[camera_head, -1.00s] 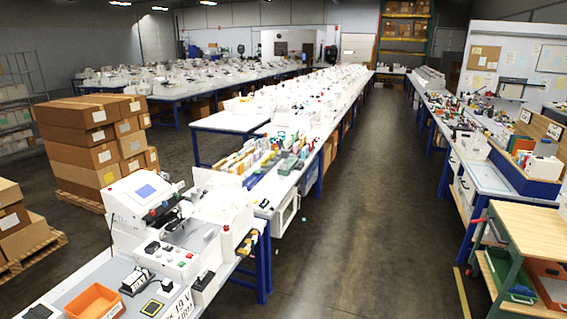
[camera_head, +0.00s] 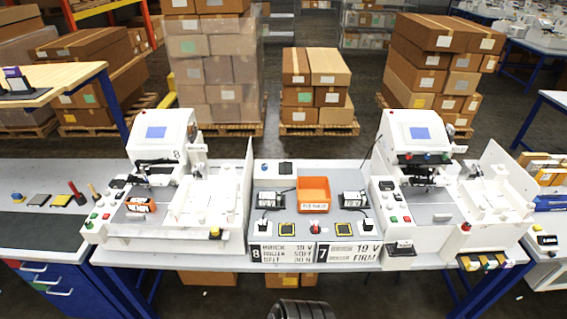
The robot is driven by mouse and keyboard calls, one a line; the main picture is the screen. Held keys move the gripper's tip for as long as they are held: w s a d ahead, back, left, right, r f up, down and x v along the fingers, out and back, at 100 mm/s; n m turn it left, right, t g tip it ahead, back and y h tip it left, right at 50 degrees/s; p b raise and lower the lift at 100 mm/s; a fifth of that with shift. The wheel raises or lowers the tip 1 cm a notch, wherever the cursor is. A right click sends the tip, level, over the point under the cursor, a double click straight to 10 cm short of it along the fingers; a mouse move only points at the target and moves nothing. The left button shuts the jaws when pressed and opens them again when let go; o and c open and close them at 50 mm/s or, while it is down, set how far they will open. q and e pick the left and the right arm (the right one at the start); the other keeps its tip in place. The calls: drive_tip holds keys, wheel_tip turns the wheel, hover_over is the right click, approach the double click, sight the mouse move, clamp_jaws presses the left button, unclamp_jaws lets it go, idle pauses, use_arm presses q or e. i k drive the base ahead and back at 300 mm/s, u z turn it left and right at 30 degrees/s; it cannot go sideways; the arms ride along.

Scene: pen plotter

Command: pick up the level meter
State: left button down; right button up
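I cannot tell for sure which object is the level meter. A small orange device with a dark and white face (camera_head: 140,204) lies on the bed of the left white plotter (camera_head: 165,150). Two small black-and-white devices, a left one (camera_head: 270,200) and a right one (camera_head: 353,200), sit on the grey panel between the plotters, on either side of an orange bin (camera_head: 313,188). Neither of my grippers is in view, and nothing is seen being held.
A second white plotter (camera_head: 410,130) stands on the right. The white bench (camera_head: 130,258) has signs on its front edge. Stacked cartons (camera_head: 318,68) stand behind it. A wooden-topped table (camera_head: 60,80) is at the far left. Tools (camera_head: 75,190) lie on the left bench.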

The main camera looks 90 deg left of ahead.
sight(136, 204)
drive_tip(key=u, duration=4.15)
